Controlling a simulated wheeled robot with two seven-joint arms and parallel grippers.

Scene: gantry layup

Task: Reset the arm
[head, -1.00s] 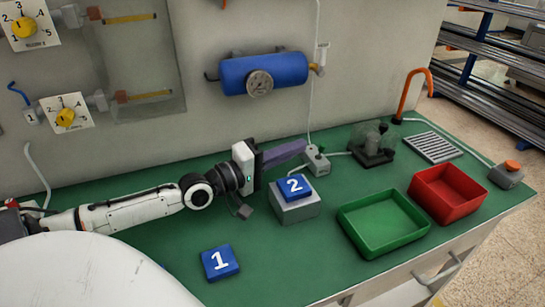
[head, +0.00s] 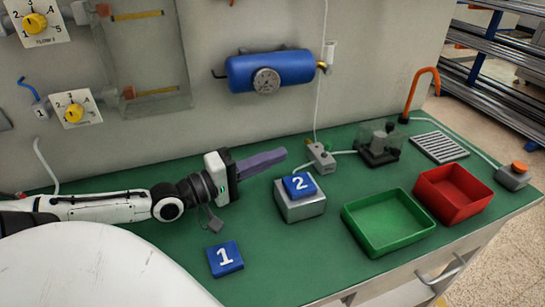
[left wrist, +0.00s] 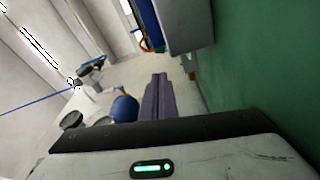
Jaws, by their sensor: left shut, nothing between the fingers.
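My left gripper (head: 262,162) reaches in from the left above the green bench top, with its purple-grey fingers pointing right toward the back wall side. Its fingers are shut together with nothing between them. The shut fingers also show in the left wrist view (left wrist: 160,97). My right gripper is in neither view.
A green tray (head: 388,250) and a red tray (head: 425,197) stand empty at the right. A small switch box (head: 321,156) with a cable, a clear-covered device (head: 379,148) and an orange hook (head: 433,72) line the back. A blue tank (head: 290,68) hangs on the wall.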

